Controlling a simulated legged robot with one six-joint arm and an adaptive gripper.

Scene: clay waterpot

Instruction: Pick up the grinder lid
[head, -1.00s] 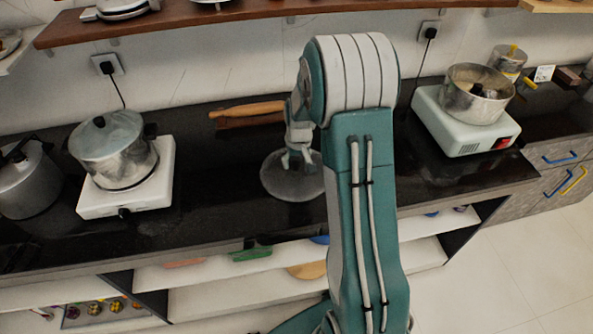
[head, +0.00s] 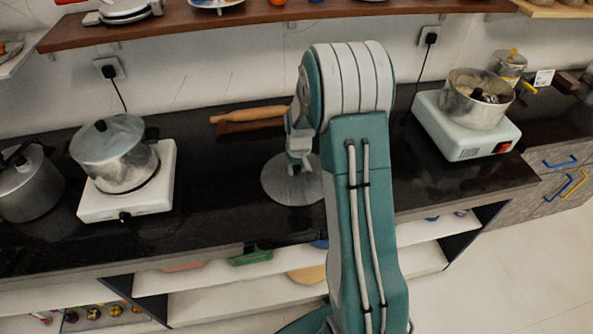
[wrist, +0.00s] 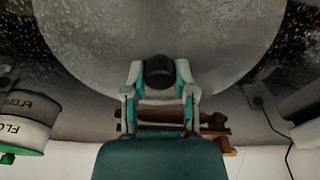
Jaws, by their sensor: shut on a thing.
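The grinder lid (head: 276,185) is a wide, round grey disc over the dark counter, below and partly behind my gripper (head: 298,166) in the head view. In the wrist view the lid (wrist: 215,40) fills the top of the picture, and its black knob (wrist: 158,72) sits between the two fingers. My gripper (wrist: 160,80) is shut on this knob. Whether the lid touches the counter or is slightly above it is hard to tell. My arm hides the lid's right side in the head view.
A rolling pin (head: 250,115) lies behind the lid. A pot (head: 115,155) on a white stove stands at left, and a metal bowl (head: 477,100) on a pale base at right. A wooden shelf (head: 300,14) runs above. The counter left of the lid is clear.

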